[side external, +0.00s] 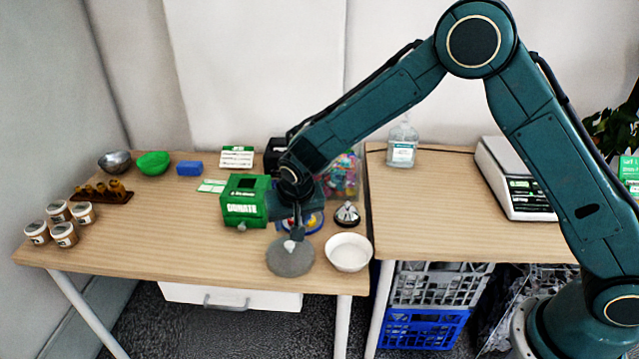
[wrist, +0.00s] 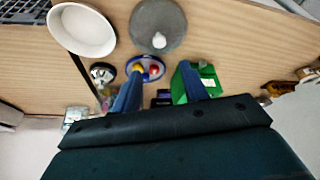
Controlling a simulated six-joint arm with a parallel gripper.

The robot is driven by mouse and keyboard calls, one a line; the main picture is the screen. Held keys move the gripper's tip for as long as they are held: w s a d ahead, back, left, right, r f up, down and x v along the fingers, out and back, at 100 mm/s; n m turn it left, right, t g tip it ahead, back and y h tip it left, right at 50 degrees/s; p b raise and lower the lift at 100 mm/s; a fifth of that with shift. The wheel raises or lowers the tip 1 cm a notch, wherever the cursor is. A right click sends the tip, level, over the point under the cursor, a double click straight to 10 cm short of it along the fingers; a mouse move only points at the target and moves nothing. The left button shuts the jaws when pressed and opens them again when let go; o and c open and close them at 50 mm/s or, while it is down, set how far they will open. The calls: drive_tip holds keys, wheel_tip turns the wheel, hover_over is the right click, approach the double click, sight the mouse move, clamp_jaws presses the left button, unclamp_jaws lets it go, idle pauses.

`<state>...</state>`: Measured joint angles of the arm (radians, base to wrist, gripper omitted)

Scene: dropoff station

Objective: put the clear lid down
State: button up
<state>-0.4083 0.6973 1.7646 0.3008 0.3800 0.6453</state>
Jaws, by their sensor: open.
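The clear lid (side external: 285,262) looks like a grey, see-through disc with a white knob. It appears to lie flat on the wooden table near the front edge, left of the white bowl. It also shows at the top of the wrist view (wrist: 152,42). My gripper (side external: 297,230) points down just above the lid's knob in the side view. In the wrist view my gripper (wrist: 161,72) has its two blue fingers spread apart with nothing held between them. The lid lies beyond the fingertips there. The exact gap between fingertips and knob is hard to tell.
A white bowl (side external: 348,253) stands close right of the lid. A green donation box (side external: 243,203), a blue dish (side external: 312,225) with red and yellow bits and a silver bell (side external: 346,215) stand behind. Jars (side external: 64,234) are at far left. The table's left front is clear.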

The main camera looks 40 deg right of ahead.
drive_tip(key=shift+s+r, duration=0.1)
drive_tip(key=shift+r, duration=0.1)
idle(0.5)
drive_tip(key=s+d+r+n, duration=0.1)
drive_tip(key=s+d+r, duration=0.25)
drive_tip(key=r, duration=0.25)
drive_tip(key=s+d+r+y, duration=0.1)
drive_tip(key=s+d+r, duration=0.2)
drive_tip(key=s+r, duration=0.3)
drive_tip(key=s+d+r+n, duration=0.1)
drive_tip(key=s+d+r, duration=0.25)
drive_tip(key=r, duration=0.35)
drive_tip(key=s+d+r+n, duration=0.1)
drive_tip(key=s+d, duration=0.1)
drive_tip(key=s, duration=0.8)
drive_tip(key=s+d+r+n+t, duration=0.1)
drive_tip(key=s+d+r, duration=0.1)
drive_tip(key=s, duration=0.8)
drive_tip(key=shift+s+d+r+y, duration=0.15)
drive_tip(key=shift+s+r+y, duration=0.15)
drive_tip(key=shift+y, duration=0.1)
